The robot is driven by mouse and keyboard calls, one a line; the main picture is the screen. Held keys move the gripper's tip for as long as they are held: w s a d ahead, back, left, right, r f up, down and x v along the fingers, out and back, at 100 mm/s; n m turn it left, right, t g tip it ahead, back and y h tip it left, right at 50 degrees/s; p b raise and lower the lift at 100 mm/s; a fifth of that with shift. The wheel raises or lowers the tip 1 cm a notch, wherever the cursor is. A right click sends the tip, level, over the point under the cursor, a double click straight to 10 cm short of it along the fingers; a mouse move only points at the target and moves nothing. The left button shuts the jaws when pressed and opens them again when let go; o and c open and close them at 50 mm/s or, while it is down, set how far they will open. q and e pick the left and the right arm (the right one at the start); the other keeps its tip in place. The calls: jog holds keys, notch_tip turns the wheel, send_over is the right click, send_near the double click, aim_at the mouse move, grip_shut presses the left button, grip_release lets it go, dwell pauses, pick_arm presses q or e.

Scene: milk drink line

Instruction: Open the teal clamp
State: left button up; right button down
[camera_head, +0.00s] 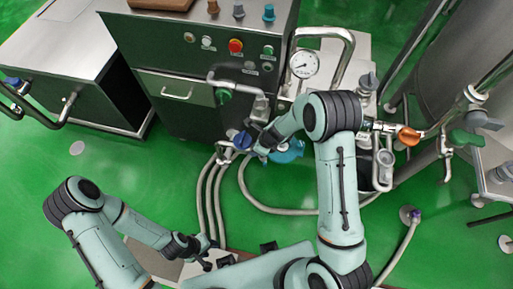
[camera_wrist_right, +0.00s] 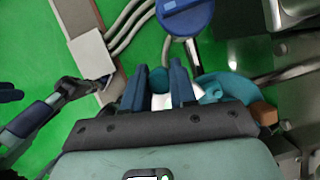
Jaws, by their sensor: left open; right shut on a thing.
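A rounded teal part (camera_head: 289,152) shows low in front of the machine in the head view, partly behind my right arm. In the wrist view a curved teal body (camera_wrist_right: 215,85) lies just right of my right gripper (camera_wrist_right: 158,88). A small teal piece (camera_wrist_right: 158,76), apparently part of the teal clamp, sits between its two dark blue fingers, which are shut on it. The clamp's joint is mostly hidden by the gripper. In the head view my right gripper (camera_head: 259,146) is beside the blue valve handle (camera_head: 242,140). My left gripper (camera_head: 206,250) is open and empty at lower left.
A blue round handle (camera_wrist_right: 185,16) is just beyond the right fingers. Grey hoses (camera_head: 203,195) run down to the floor. A pressure gauge (camera_head: 303,64), pipes and an orange handle (camera_head: 408,136) crowd the right arm. Green floor is free at left.

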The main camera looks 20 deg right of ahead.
jog(key=c, duration=0.9)
grip_release()
pick_arm(q)
jog(key=w+r+p, duration=0.3)
jog(key=w+r, duration=0.2)
jog(key=shift+t+p, duration=0.35)
jog(key=shift+t, duration=0.05)
pick_arm(e)
jog(key=v, duration=1.3)
jog(key=shift+r, duration=0.15)
jog(key=shift+s+d, duration=0.1)
jog(key=shift+d, duration=0.05)
